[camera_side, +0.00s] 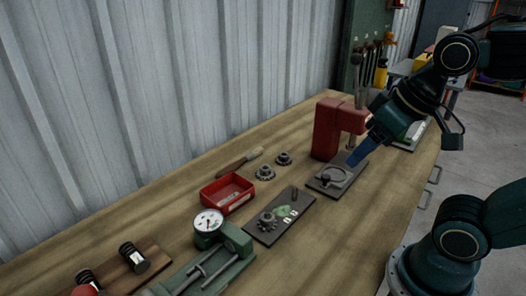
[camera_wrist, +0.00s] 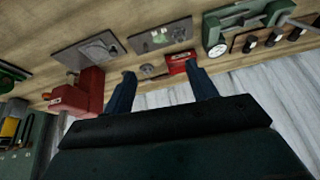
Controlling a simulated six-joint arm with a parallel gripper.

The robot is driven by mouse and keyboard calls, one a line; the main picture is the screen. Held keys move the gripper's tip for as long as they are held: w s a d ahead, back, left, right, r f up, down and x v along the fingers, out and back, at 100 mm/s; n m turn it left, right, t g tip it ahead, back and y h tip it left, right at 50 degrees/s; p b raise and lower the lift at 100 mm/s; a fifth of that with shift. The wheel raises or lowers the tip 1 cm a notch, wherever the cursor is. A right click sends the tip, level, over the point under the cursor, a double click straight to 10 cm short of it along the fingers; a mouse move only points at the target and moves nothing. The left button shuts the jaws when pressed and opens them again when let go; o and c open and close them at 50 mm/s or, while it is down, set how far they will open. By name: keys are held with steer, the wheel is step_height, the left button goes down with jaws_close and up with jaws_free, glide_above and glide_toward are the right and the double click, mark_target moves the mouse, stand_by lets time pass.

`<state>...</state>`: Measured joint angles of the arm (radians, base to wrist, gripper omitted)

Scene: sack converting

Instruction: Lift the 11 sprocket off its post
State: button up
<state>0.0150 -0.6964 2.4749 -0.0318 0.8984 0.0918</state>
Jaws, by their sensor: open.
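A dark toothed sprocket (camera_side: 267,220) sits at the near left end of a dark plate (camera_side: 252,233); it appears to be around a post, but the post is barely seen there. A bare upright post (camera_side: 295,195) stands toward the plate's other end. The plate also shows in the wrist view (camera_wrist: 146,45). Two more sprockets lie on the bench, one nearer (camera_side: 265,173) and one farther (camera_side: 284,158). No number on any sprocket is readable. My gripper (camera_side: 357,156) is open and empty, right of the sprockets and above the bench; its blue fingers show apart in the wrist view (camera_wrist: 163,88).
A red press (camera_side: 326,128) and a plate with a ring (camera_side: 317,183) stand near my gripper. A red tray (camera_side: 229,204), a brush (camera_side: 240,160) and a green fixture with a dial gauge (camera_side: 209,222) surround the sprockets. The bench front is mostly clear.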

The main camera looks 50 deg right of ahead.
steer(key=w+f+m+g+y, duration=0.2)
steer(key=w+f+m, duration=0.3)
steer(key=w+m, duration=0.3)
steer(key=w+f+m+g+y, duration=0.2)
steer(key=w+f+m, duration=0.3)
steer(key=w+m, duration=0.4)
steer(key=shift+w+f+g, duration=0.25)
steer(key=shift+w+g, duration=0.05)
steer(key=shift+g, duration=0.4)
steer(key=shift+a+f, duration=0.1)
glide_above(269, 212)
steer(key=s, duration=0.1)
steer(key=shift+d+f, duration=0.25)
steer(key=shift+f, duration=1.7)
steer(key=shift+d+f, duration=0.2)
steer(key=shift+f, duration=1.7)
steer(key=shift+x, duration=2.6)
steer(key=shift+w+d, duration=0.1)
steer(key=shift+w, duration=0.1)
